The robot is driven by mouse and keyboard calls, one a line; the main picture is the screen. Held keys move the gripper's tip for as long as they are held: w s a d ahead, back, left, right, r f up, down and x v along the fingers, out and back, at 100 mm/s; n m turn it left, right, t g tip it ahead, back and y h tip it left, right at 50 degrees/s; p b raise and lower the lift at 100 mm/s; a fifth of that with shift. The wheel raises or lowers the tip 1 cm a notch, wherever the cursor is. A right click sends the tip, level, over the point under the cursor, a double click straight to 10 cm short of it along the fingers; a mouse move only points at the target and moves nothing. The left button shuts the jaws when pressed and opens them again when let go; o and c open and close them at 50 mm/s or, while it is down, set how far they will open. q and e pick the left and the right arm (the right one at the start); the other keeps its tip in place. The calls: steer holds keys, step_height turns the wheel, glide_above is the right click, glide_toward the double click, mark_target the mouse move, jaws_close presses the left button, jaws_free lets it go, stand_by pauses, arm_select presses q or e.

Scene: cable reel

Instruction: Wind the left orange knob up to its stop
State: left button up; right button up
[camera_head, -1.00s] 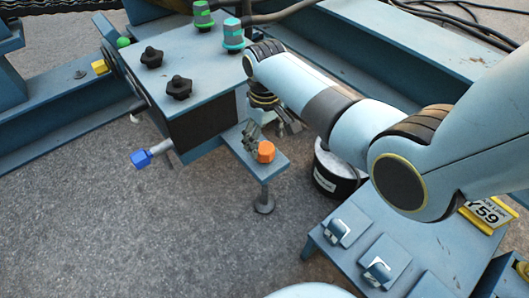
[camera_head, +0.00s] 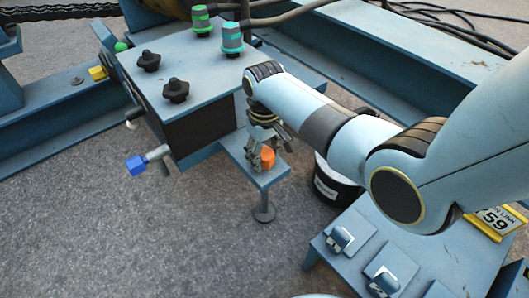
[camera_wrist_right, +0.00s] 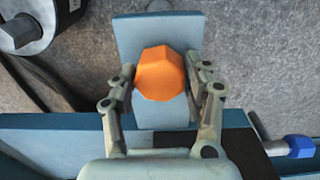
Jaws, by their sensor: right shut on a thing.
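The orange knob (camera_head: 267,158) sits on a small blue shelf (camera_head: 272,178) that sticks out from the front of the blue box. It is the only orange knob I see. My right gripper (camera_head: 262,158) reaches down to it from above. In the right wrist view the orange knob (camera_wrist_right: 160,73) is faceted and lies between the two fingers of the right gripper (camera_wrist_right: 160,85), which are shut on its sides. The knob's underside is hidden. My left gripper is not in view.
A blue handle (camera_head: 136,165) sticks out at the box's front left. Black knobs (camera_head: 176,90) and capped connectors (camera_head: 232,36) stand on the box top. A black and white drum (camera_head: 335,187) stands right of the shelf. Bare ground lies in front.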

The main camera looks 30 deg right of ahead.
steer(key=shift+c, duration=0.6)
steer(key=shift+r, duration=0.1)
